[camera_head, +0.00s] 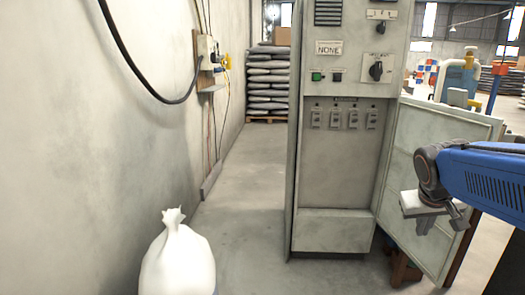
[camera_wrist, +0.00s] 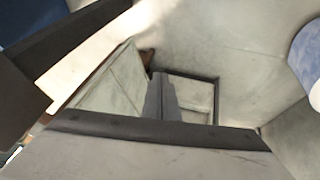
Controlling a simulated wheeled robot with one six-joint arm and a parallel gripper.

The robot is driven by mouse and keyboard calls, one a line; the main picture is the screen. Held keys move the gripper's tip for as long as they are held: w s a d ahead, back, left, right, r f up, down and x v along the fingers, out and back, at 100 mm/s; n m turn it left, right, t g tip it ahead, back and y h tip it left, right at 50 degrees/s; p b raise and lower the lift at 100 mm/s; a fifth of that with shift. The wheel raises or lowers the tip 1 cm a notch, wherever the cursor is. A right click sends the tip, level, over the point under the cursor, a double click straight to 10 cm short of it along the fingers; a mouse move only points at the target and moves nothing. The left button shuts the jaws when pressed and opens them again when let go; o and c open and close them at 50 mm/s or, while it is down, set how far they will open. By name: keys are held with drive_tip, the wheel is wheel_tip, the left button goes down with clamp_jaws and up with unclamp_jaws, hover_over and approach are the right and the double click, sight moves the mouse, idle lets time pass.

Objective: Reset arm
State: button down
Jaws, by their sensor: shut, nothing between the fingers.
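My gripper (camera_head: 426,222) hangs from the end of my blue arm at the right of the head view, in front of the open cabinet door (camera_head: 440,150). In the wrist view its dark fingers (camera_wrist: 163,98) are together at the middle, with nothing seen between them. The arm is bent, with the wrist turned downward. No copper spool can be made out in either view.
A grey electrical cabinet (camera_head: 335,165) with switches stands at the centre, its door swung out to the right. A white tied sack (camera_head: 177,258) is at the lower left beside the wall. Stacked bags (camera_head: 268,85) stand far back.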

drive_tip(key=s+a+f+n+y, duration=0.1)
drive_tip(key=s+a+f+y, duration=0.1)
drive_tip(key=s+a, duration=0.5)
drive_tip(key=s+a+f+n+y, duration=0.1)
drive_tip(key=s+a+f, duration=0.3)
drive_tip(key=s+a, duration=0.3)
drive_tip(key=shift+s+f+y, duration=0.35)
drive_tip(key=shift+s+y, duration=0.05)
drive_tip(key=shift+s, duration=0.2)
drive_tip(key=shift+w, duration=0.1)
